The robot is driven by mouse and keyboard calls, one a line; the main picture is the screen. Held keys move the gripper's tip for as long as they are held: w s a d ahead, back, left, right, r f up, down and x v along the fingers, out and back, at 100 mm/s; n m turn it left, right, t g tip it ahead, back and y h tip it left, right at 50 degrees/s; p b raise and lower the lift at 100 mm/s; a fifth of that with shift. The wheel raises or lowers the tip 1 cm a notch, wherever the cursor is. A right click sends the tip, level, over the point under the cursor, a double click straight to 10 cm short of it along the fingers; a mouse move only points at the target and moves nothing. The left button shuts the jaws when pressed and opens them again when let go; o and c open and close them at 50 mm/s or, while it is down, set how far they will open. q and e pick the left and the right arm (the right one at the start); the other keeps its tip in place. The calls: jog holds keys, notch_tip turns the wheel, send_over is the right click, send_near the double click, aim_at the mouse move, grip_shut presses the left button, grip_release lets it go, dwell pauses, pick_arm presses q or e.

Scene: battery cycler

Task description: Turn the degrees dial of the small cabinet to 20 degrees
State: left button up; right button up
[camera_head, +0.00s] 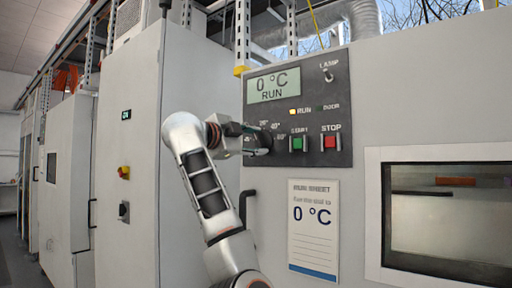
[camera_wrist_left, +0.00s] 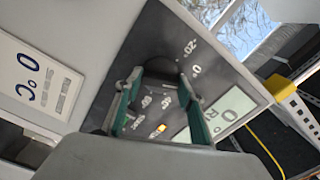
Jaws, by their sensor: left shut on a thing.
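The degrees dial, a dark round knob (camera_head: 263,141), sits at the left of the dark control panel (camera_head: 345,100) on the small cabinet. In the left wrist view the dial (camera_wrist_left: 160,67) is partly hidden between the green fingers. My left gripper (camera_head: 254,139) reaches it from the left and is shut on it; it also shows in the left wrist view (camera_wrist_left: 161,78). White degree marks surround the dial, but its pointer cannot be made out. The display (camera_head: 273,86) reads 0 °C and RUN. The right gripper is not in view.
Right of the dial are the green START button (camera_head: 299,144) and red STOP button (camera_head: 330,142), with the LAMP switch (camera_head: 328,75) above. A run sheet (camera_head: 313,228) below reads 0 °C. A black handle (camera_head: 245,205) and a window (camera_head: 450,210) are lower down.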

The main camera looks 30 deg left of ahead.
pick_arm(q)
jog(key=shift+f+m, duration=0.15)
jog(key=shift+m, duration=1.15)
jog(key=shift+m+p, duration=1)
jog(key=shift+p, duration=0.45)
jog(key=o, duration=1.1)
jog(key=shift+o, duration=0.2)
jog(key=shift+s, duration=0.1)
